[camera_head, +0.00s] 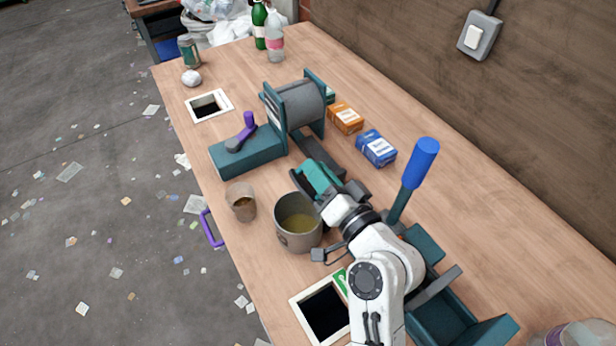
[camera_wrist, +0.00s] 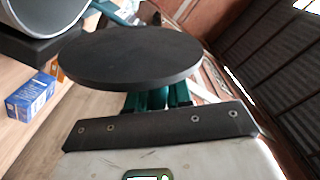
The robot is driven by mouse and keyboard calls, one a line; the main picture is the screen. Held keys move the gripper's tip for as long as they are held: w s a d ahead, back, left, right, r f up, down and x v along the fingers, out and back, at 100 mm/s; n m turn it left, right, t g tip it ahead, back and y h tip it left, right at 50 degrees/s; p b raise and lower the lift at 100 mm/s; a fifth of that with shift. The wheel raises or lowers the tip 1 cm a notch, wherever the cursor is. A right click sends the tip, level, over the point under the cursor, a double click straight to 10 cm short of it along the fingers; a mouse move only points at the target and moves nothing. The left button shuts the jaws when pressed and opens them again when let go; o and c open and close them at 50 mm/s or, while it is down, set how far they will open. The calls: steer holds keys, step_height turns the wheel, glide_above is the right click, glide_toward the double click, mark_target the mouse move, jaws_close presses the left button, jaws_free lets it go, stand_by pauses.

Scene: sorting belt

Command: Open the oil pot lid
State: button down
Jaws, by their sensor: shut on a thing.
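The oil pot (camera_head: 288,240) is a grey pot on the table, left of my arm in the head view. Its top is uncovered and yellowish oil (camera_head: 298,218) shows inside. My gripper (camera_head: 318,178) is just above and behind the pot's far rim, apart from it. It is shut on the lid, a round dark grey disc (camera_wrist: 130,55) that fills the middle of the wrist view in front of my teal fingers (camera_wrist: 155,99). In the head view the lid is mostly hidden by my gripper. The exact grip point on it is hidden.
A brown cup (camera_head: 241,205) stands left of the pot. A blue box (camera_head: 376,148) and an orange box (camera_head: 345,118) lie beyond my gripper. A teal roller machine (camera_head: 245,152) is at the back left. A blue-handled lever (camera_head: 420,165) stands right of my arm. A white-framed opening (camera_head: 297,303) is in front.

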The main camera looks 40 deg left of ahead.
steer(key=shift+w+d+f+m+p, duration=0.1)
steer(key=shift+w+d+f+m, duration=0.2)
steer(key=shift+w+m, duration=0.6)
steer(key=shift+w+d+f+m+p, duration=0.15)
steer(key=shift+w+d+m, duration=0.3)
steer(key=shift+m, duration=0.7)
steer(key=shift+w+d+f+m+p, duration=0.1)
steer(key=shift+w+d+f+m, duration=0.15)
steer(key=shift+w+m, duration=0.7)
steer(key=shift+s, duration=0.2)
steer(key=c, duration=1.1)
jaws_free()
steer(key=shift+r, duration=0.15)
steer(key=shift+a+r, duration=0.1)
steer(key=shift+r, duration=0.05)
